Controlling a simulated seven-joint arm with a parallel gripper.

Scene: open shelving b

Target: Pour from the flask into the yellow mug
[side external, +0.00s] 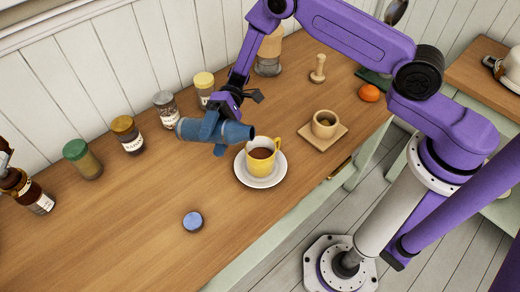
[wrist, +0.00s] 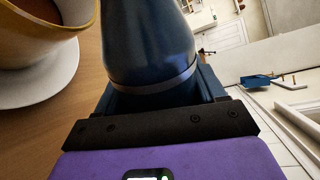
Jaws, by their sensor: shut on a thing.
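The blue flask (side external: 204,131) is held nearly on its side above the counter, its open mouth pointing right toward the mug. My gripper (side external: 217,128) is shut on the flask around its body. The flask also fills the middle of the wrist view (wrist: 150,45). The yellow mug (side external: 262,165) stands upright on a white saucer (side external: 262,183) and holds a dark brown liquid. The flask's mouth is just left of and above the mug's rim. The mug also shows at upper left in the wrist view (wrist: 35,50). I see no stream from the flask.
A round blue cap (side external: 193,221) lies on the counter in front. A row of jars (side external: 127,135) stands along the wall. A wooden cup (side external: 324,124) on a square board (side external: 322,138) stands right of the mug. The front left counter (side external: 110,240) is clear.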

